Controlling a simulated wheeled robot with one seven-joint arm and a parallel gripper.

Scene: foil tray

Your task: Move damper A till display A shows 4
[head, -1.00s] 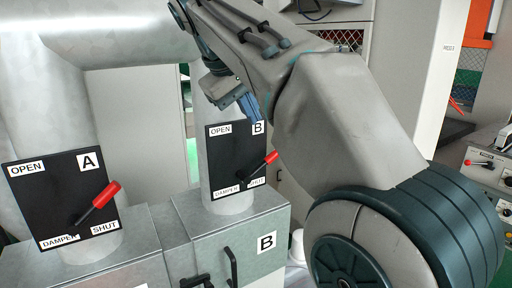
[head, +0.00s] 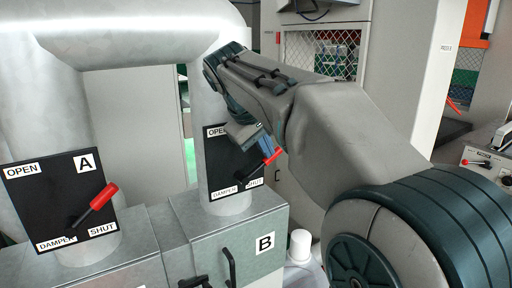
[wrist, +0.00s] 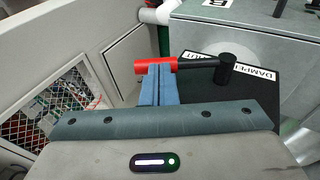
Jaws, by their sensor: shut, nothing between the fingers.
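Damper A's black panel (head: 45,190) is at the left in the head view. Its lever has a red grip (head: 104,196) pointing up and right from the pivot, between the OPEN and SHUT labels. Damper B's panel (head: 225,160) is on the pipe to the right, and its red-gripped lever (head: 272,157) points up and right. My gripper (head: 266,147) is at damper B's lever, away from damper A. In the wrist view my blue fingers (wrist: 159,75) are together, their tips at the red grip (wrist: 142,66), with nothing between them. Display A is not visible.
Metal boxes stand under both dampers, the right one labelled B (head: 265,243), with black handles (head: 230,268) in front. A thick pipe (head: 140,38) runs above and behind. A white cylinder (head: 300,245) stands right of box B. A control panel (head: 485,165) is at far right.

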